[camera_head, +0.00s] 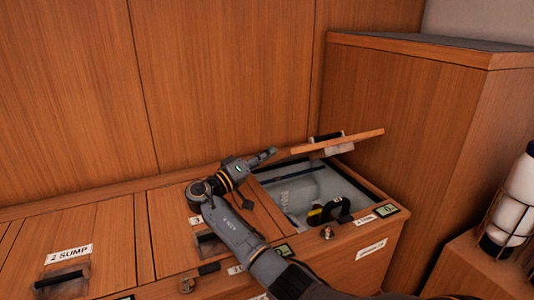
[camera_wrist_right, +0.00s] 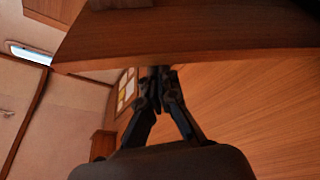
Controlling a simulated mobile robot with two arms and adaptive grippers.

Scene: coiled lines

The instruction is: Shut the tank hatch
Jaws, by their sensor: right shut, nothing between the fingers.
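The tank hatch (camera_head: 350,143) is a wooden lid, standing open and tilted above a rectangular opening at the right of the wooden bench top. The opening (camera_head: 300,185) shows a pale tank interior. My right gripper (camera_head: 270,152) is shut and empty, just left of the lid's left end. In the right wrist view, the shut fingertips (camera_wrist_right: 160,75) sit at the lower edge of a wooden panel (camera_wrist_right: 190,40), which looks like the lid. I cannot tell whether they touch it. My left gripper is out of view.
A black and yellow fitting (camera_head: 328,211) stands at the opening's front edge. Another hatch, labelled 2 SUMP (camera_head: 70,255), lies flat at left. A tall wooden cabinet (camera_head: 410,110) rises at right behind the opening. A caged white lamp (camera_head: 515,200) stands at far right.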

